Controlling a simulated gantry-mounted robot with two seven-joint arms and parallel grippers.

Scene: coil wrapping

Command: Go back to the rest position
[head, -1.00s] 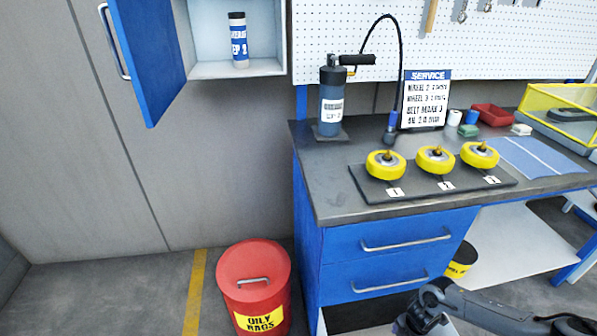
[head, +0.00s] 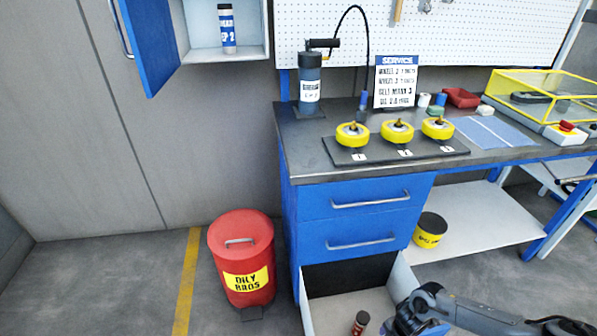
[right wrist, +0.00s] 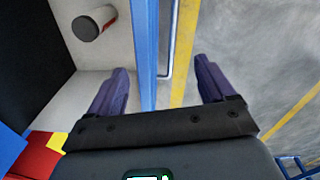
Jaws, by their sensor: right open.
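My right gripper (head: 408,322) is low at the bottom edge of the head view, at the front right corner of an open bottom drawer (head: 335,308). In the right wrist view my right gripper (right wrist: 161,64) has its two dark fingers wide apart. The drawer's blue front panel and its metal handle (right wrist: 166,40) show between the fingers. I cannot tell whether the fingers touch the panel. Nothing is held. My left gripper is not in view.
A small can (head: 360,323) lies in the drawer. A red oily-rags bin (head: 240,258) stands left of the blue drawer unit. The bench holds yellow wheels (head: 397,132) on a dark board, a grease pump (head: 309,85) and a service sign (head: 395,82). A blue cabinet door (head: 150,42) hangs open.

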